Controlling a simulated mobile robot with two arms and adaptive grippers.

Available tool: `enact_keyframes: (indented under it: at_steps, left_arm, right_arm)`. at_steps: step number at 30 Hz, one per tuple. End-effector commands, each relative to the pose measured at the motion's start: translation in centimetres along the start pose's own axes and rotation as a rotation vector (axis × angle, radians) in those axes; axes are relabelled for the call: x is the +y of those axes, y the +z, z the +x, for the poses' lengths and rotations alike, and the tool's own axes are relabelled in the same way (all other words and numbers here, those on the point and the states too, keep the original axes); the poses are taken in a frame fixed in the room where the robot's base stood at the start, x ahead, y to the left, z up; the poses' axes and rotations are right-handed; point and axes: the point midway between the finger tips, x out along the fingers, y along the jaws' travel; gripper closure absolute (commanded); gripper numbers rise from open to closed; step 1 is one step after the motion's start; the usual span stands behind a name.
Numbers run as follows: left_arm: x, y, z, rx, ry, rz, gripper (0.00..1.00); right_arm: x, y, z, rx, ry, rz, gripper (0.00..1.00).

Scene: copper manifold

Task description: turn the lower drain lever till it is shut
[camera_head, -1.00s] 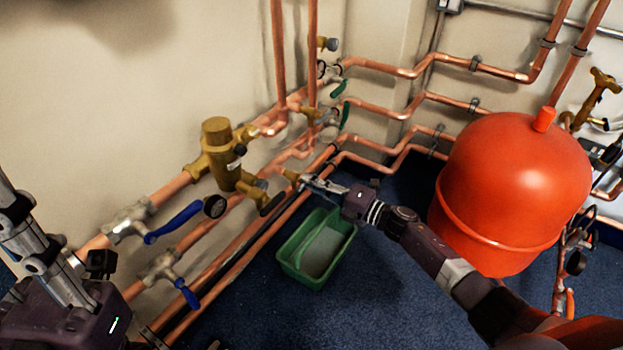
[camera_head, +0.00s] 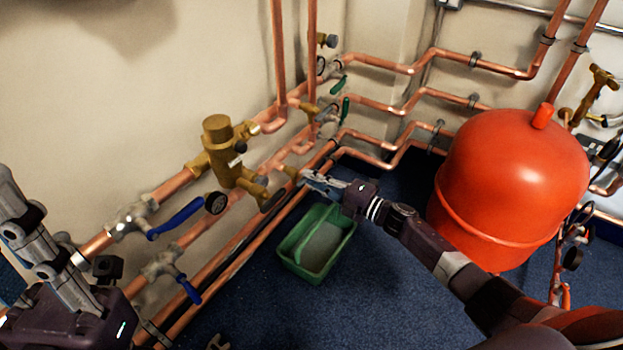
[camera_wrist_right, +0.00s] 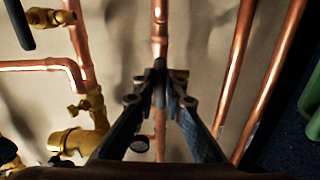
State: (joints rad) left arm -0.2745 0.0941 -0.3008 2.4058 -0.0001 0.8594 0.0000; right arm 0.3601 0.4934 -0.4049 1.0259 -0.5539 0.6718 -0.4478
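My right gripper (camera_head: 306,177) reaches in from the right to a small brass fitting (camera_head: 291,172) on the lower pipes, just above the green tray. In the right wrist view its two fingers (camera_wrist_right: 160,90) stand close together in front of a vertical copper pipe (camera_wrist_right: 159,22). A narrow dark piece (camera_wrist_right: 159,70) shows between them. I cannot tell whether it is the drain lever or part of a finger, or whether it is gripped. The lower drain lever cannot be made out clearly. My left arm is at the lower left; its fingertips are not clear.
Blue levers (camera_head: 178,219) sit on the pipes at left, and green levers (camera_head: 345,108) further back. A brass valve body (camera_head: 219,150) and round gauge (camera_head: 215,203) are close by. The green tray (camera_head: 303,272) is on the floor. A red tank (camera_head: 512,185) stands at right.

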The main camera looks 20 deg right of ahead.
Motion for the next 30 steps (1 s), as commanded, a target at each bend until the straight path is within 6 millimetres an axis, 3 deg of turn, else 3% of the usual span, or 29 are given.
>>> enact_keyframes:
  at_steps: [4,16,30]
  left_arm:
    - [0.0,0.1,0.0,-0.003,0.0,0.0,0.73]
    - [-0.1,0.1,-0.1,-0.006,-0.003,0.002,0.73]
    - [0.0,0.0,0.0,-0.002,-0.001,0.001,0.73]
  right_arm:
    - [0.0,0.1,0.0,-0.002,-0.001,0.0,0.73]
    - [-0.1,0.1,-0.9,-0.001,-0.003,-0.003,0.73]
    - [-0.2,0.0,-9.6,-0.002,-0.004,-0.001,0.73]
